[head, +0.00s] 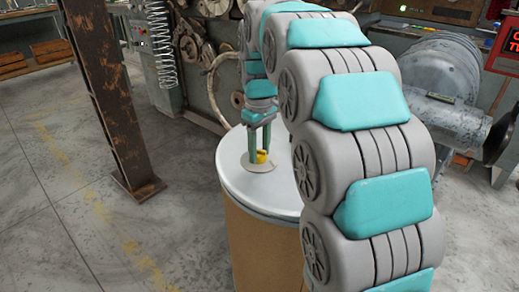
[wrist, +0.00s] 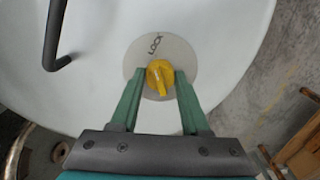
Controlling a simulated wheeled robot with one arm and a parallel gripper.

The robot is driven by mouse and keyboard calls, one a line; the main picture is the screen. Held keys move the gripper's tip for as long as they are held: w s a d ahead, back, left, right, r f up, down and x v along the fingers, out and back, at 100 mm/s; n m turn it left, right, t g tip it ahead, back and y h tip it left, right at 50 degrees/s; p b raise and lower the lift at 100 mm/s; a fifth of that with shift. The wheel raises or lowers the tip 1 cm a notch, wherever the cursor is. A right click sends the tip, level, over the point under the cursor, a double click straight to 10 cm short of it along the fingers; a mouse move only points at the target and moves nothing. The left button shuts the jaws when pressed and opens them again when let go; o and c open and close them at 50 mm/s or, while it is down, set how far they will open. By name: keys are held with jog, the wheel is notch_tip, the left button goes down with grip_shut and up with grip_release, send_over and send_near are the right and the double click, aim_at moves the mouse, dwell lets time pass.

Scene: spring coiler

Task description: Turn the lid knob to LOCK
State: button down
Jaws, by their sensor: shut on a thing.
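The yellow knob (wrist: 160,78) sits on a round pale plate (wrist: 188,55) on the white lid (wrist: 95,95). The word LOCK is printed on the plate, above the knob in the wrist view. In the head view my gripper (head: 261,153) reaches down to the knob (head: 262,157), and the lid (head: 232,178) tops a tan drum (head: 262,245).
A rusty steel post (head: 115,95) stands left of the drum. Machinery (head: 205,50) stands behind it.

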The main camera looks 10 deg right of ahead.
aim_at(260, 150)
jog(key=shift+m, duration=0.6)
jog(key=shift+c, duration=1.8)
grip_release()
jog(key=shift+r, duration=0.1)
jog(key=shift+r, duration=3.8)
jog(key=shift+s, duration=0.1)
